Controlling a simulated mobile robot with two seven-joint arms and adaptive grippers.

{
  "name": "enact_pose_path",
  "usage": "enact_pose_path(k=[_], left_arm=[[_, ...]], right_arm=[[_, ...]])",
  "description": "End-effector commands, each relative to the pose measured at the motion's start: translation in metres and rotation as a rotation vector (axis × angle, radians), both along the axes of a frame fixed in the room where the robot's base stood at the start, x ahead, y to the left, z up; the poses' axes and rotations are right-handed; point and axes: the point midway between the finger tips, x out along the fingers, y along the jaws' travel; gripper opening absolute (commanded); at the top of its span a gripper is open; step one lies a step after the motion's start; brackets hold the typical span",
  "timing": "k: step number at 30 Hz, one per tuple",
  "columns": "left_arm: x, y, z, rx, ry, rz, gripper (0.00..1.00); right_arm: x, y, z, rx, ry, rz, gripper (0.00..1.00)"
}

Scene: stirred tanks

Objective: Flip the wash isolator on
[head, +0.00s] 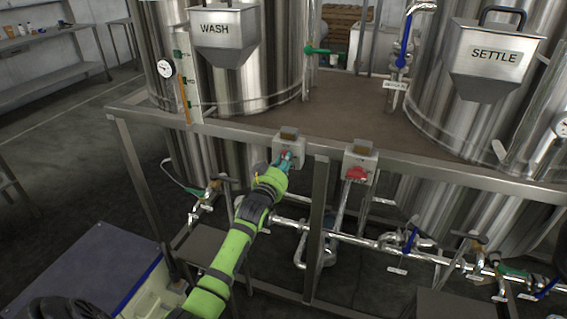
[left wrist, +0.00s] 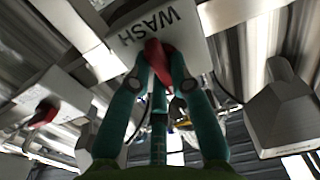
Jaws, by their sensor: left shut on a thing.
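The wash isolator (head: 289,147) is a small grey box on the front rail of the tank frame. In the left wrist view its face (left wrist: 140,22) reads WASH, turned about. A red handle (left wrist: 157,62) stands out from it. My left gripper (head: 286,163) is at the front of the box. In the left wrist view its two teal fingers (left wrist: 160,74) are shut on the red handle, one on each side. In the head view the gripper hides most of the handle. My right gripper is in neither view.
A second isolator box (head: 361,158) with a red handle (head: 355,173) sits to the right on the same rail. It also shows in the left wrist view (left wrist: 48,95). Pipes and valves (head: 372,243) run below. The WASH tank (head: 270,70) and SETTLE tank (head: 440,120) stand behind.

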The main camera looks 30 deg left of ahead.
Motion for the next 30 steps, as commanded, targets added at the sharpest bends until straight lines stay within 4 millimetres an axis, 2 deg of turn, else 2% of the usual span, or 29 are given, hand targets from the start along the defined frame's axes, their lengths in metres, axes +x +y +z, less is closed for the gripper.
enact_pose_path(k=[3, 4, 5, 6, 16, 20, 23, 30], left_arm=[[0.0, 0.0, 0.0, -0.004, -0.001, 0.0, 0.0], [0.0, 0.0, 0.0, -0.004, -0.001, 0.0, 0.29], [0.0, 0.0, 0.0, -0.003, -0.001, 0.0, 0.41], [0.0, 0.0, 0.0, -0.003, -0.001, 0.0, 0.45], [-0.001, 0.0, 0.0, -0.001, 0.0, 0.0, 0.45], [-0.01, -0.003, -0.001, -0.001, 0.001, -0.001, 0.45], [-0.024, -0.007, -0.001, -0.001, 0.001, -0.001, 0.45], [-0.072, -0.018, -0.001, -0.002, 0.001, -0.001, 0.45]], right_arm=[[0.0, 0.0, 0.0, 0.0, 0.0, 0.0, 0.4], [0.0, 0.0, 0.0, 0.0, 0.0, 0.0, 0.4], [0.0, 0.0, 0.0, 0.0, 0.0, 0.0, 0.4], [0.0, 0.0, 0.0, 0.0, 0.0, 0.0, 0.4], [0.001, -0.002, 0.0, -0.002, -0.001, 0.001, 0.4], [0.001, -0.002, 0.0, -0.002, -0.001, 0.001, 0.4], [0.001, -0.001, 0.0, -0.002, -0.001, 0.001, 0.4], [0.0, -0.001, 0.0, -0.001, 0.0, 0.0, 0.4]])
